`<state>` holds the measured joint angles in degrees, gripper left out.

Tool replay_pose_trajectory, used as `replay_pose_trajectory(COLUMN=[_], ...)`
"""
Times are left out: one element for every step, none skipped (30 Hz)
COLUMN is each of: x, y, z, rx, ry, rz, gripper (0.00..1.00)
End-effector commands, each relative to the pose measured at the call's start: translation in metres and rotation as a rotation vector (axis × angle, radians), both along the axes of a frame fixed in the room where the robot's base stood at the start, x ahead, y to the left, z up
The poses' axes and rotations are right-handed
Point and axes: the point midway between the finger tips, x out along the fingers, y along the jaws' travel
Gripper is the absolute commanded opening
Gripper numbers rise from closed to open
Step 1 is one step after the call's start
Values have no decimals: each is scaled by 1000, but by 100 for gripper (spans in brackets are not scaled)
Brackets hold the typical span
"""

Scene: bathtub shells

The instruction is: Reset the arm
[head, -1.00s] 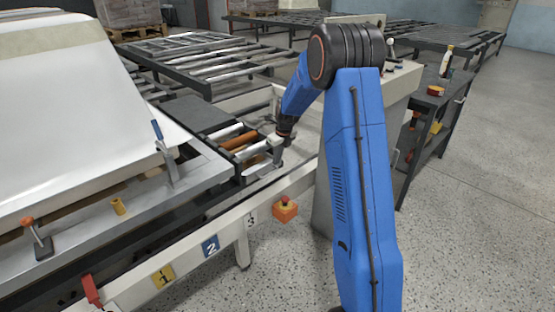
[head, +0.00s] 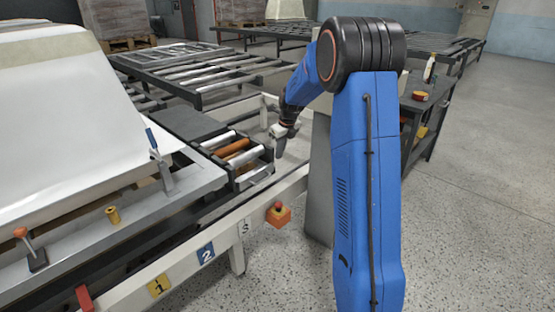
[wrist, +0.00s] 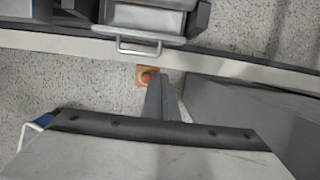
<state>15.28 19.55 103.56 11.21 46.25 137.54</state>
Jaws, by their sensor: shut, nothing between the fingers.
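My gripper (head: 279,147) is at the end of my blue arm in the head view, over the gap beside the end of the roller section. Its fingers are together and hold nothing. In the wrist view my shut fingers (wrist: 162,98) point toward the white frame rail, just beside an orange box with a red button. My arm is bent at its black elbow joint, with the forearm reaching down and away to the left.
The orange button box (head: 278,214) hangs on the white rail near the number plates. A short roller section (head: 238,155) with one orange roller lies left of my gripper. A dark bench (head: 425,120) stands at right; open floor is beyond.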

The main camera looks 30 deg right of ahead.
Motion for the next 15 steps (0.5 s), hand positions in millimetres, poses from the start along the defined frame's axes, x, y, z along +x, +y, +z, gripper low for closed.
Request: replay_pose_trajectory(x=[-1, -1, -1, -1, -1, -2, -2, -3, -4, -7, -10, -15, -20, -26, -35], y=[0, -1, -1, -1, -1, -1, 0, 0, 2, 3, 5, 9, 12, 16, 21], z=[3, 4, 5, 6, 6, 6, 7, 7, 10, 12, 15, 21, 26, 31, 40], rx=[-1, -1, -1, -1, 0, 0, 0, -2, -5, -10, -14, -24, -33, -43, -58], ry=[-1, -1, -1, 0, 0, 0, 0, -2, -3, -6, -9, -14, -20, -24, -33], rz=[0, 0, 0, 0, 0, 0, 2, 6, 17, 32, 51, 85, 116, 152, 205], gripper=[0, 0, 0, 0, 0, 0, 0, 0, 0, 0, 0, 0, 0, 0, 0])
